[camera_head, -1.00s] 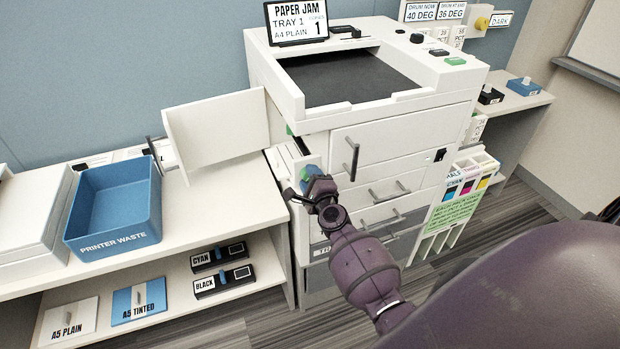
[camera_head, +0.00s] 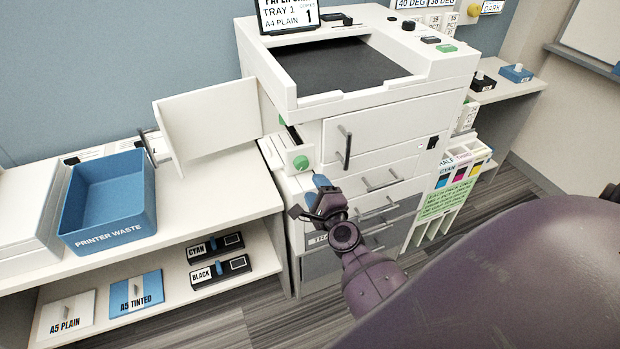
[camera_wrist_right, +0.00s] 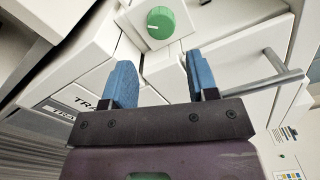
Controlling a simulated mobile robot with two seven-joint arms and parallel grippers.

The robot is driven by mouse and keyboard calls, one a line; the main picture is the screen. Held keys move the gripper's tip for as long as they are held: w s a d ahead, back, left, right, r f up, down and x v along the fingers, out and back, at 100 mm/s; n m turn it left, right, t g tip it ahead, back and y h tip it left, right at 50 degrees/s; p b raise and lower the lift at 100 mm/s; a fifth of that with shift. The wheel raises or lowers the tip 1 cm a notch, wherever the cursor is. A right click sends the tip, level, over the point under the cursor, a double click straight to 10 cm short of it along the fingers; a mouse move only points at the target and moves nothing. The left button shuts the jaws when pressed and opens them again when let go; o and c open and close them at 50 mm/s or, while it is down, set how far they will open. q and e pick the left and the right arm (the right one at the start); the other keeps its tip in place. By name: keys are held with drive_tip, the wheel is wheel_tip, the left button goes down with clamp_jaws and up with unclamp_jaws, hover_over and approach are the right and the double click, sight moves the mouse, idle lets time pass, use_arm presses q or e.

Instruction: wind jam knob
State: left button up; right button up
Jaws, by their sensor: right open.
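A round green knob (camera_head: 301,162) sits on a white block in the recess at the printer's left front. In the right wrist view the green knob (camera_wrist_right: 160,22) shows a line across its face, beyond and between the fingertips. My right gripper (camera_head: 318,188) is just below and to the right of the knob in the head view. In the right wrist view its two blue fingers (camera_wrist_right: 160,75) are apart with nothing between them, clear of the knob. The printer's screen (camera_head: 287,12) reads paper jam, tray 1. My left gripper is not in view.
An open white side panel (camera_head: 208,125) stands left of the knob. A front handle (camera_head: 345,147) juts out right of it, and drawer handles (camera_head: 380,180) lie beside my gripper. A blue printer waste bin (camera_head: 112,200) stands on the left counter.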

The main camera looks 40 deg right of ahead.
drive_tip(key=shift+v, duration=1)
